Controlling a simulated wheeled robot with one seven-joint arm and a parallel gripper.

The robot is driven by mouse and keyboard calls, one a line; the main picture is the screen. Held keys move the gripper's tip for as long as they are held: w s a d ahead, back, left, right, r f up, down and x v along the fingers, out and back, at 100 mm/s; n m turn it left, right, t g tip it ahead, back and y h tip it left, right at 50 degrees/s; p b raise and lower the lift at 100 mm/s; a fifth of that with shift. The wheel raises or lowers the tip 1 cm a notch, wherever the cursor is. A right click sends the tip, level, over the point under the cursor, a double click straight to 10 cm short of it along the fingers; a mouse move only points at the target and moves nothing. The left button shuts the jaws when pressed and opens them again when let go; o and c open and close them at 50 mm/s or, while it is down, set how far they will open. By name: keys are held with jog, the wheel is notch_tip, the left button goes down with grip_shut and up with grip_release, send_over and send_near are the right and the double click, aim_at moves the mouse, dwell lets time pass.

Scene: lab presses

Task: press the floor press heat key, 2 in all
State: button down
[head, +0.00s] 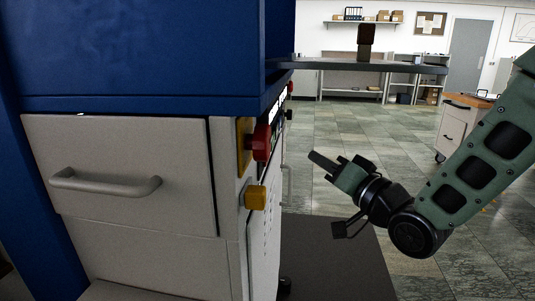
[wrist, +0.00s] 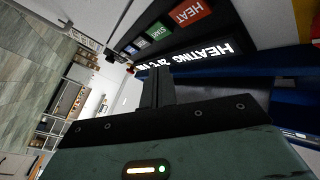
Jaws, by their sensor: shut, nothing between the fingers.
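The floor press's red HEAT key (wrist: 190,13) shows near the top of the wrist view, on a dark panel. A lit display (wrist: 205,54) beside it reads HEATING, with a value too small to read surely. My gripper (wrist: 158,72) is shut and empty, its fingers pointing toward the panel's display side, apart from the HEAT key. In the head view my gripper (head: 314,157) is in the air to the right of the press (head: 120,175). There the key panel is seen nearly edge-on, so the HEAT key cannot be made out.
A green START key (wrist: 157,31) and blue keys (wrist: 141,43) sit in the same row. A red mushroom button (head: 262,142) and a yellow knob (head: 256,197) stick out from the press corner. A dark shelf (head: 370,66) stands beyond my gripper.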

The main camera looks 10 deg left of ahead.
jog(key=a, duration=0.6)
jog(key=shift+a, duration=0.3)
jog(key=shift+w+a, duration=0.15)
dwell(1.7)
jog(key=shift+a, duration=0.3)
jog(key=shift+a+b, duration=0.4)
dwell(0.6)
jog(key=shift+d, duration=0.85)
jog(key=shift+d, duration=0.1)
jog(key=shift+d+b, duration=0.45)
jog(key=shift+d, duration=1.95)
